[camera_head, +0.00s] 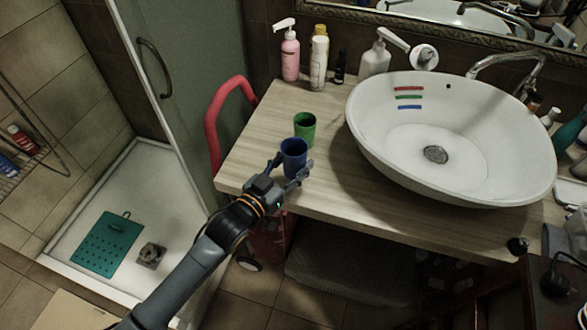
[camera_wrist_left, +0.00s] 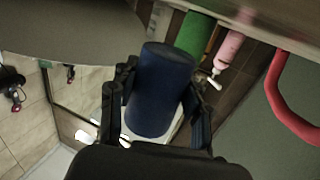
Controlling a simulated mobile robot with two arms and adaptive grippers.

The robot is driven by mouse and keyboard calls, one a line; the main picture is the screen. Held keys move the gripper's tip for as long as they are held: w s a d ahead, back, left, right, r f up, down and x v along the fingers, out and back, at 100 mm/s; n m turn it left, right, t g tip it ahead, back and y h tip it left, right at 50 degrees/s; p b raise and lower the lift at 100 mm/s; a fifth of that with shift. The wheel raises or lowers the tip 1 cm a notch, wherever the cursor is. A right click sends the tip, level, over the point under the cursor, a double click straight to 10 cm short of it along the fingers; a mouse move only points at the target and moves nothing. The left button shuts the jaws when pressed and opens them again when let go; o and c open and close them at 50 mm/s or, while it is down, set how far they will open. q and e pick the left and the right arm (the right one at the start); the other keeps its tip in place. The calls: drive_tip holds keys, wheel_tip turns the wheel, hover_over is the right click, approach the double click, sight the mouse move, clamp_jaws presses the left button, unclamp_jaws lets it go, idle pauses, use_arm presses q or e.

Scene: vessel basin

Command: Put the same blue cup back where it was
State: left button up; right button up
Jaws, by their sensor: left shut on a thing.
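The blue cup (camera_head: 293,158) is upright at the left part of the wooden counter (camera_head: 330,187), near its front edge. My left gripper (camera_head: 291,172) is shut on the blue cup, with a finger on each side of it. The cup (camera_wrist_left: 161,88) also shows between the fingers in the left wrist view. I cannot tell whether the cup's base touches the counter. A green cup (camera_head: 305,128) stands just behind the blue cup. My right gripper is not in view.
A white oval basin (camera_head: 376,140) with red, green and blue stripes inside fills the counter's right. Pink (camera_head: 290,57) and white (camera_head: 318,63) bottles and a soap dispenser (camera_head: 375,60) stand at the back. A red curved rail (camera_head: 212,130) rises beside the counter's left edge.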

sight(287, 176)
use_arm(q)
drive_tip(key=shift+w+f, duration=0.25)
wheel_tip(287, 176, down, 2)
drive_tip(key=shift+w+f, duration=0.15)
drive_tip(key=shift+f, duration=0.55)
drive_tip(key=shift+f, duration=0.2)
drive_tip(key=o, duration=1.2)
drive_tip(key=shift+r, duration=0.1)
